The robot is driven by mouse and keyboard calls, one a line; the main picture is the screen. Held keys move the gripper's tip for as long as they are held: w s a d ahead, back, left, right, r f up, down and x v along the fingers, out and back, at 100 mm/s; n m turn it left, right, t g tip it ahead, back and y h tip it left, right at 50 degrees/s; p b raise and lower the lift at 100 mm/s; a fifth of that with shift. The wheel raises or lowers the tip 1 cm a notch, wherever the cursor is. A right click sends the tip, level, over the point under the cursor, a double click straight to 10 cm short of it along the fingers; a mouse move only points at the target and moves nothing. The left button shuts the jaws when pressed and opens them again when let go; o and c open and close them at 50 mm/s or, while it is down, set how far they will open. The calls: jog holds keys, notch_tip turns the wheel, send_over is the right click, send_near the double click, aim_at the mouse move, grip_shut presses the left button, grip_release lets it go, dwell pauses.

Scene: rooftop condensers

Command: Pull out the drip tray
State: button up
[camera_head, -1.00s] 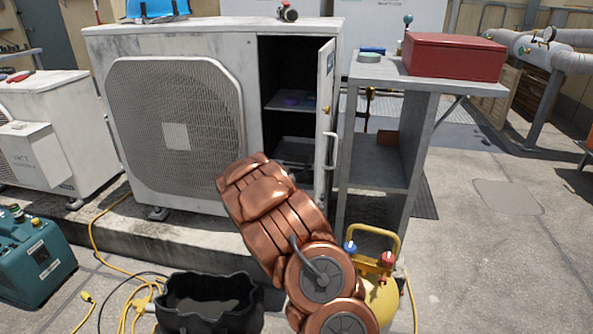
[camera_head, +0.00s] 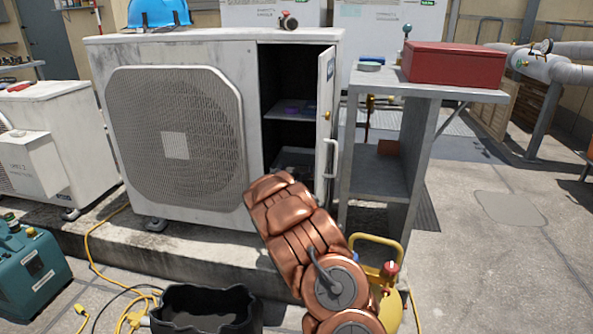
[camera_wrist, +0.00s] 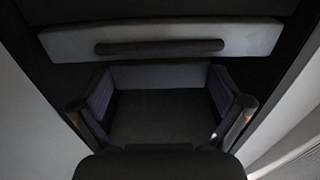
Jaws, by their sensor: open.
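The drip tray shows in the wrist view as a pale front panel (camera_wrist: 250,38) with a dark bar handle (camera_wrist: 160,47) across it. Its dark upper edge (camera_head: 292,155) seems to show low in the open compartment in the head view, partly behind my arm. My gripper (camera_wrist: 160,85) is open in the wrist view, with one finger on each side and nothing between them. The handle lies ahead of the fingertips and looks apart from them. In the head view my copper-coloured arm hides the gripper.
The condenser's door (camera_head: 326,125) stands open at the right of the compartment. A grey stand (camera_head: 378,178) with a red toolbox (camera_head: 454,60) is close on the right. A black bin (camera_head: 205,312) and yellow cylinder (camera_head: 392,308) stand in front.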

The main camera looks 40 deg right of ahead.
jog(key=shift+w+d, duration=0.2)
jog(key=shift+d, duration=0.05)
jog(key=shift+c, duration=0.4)
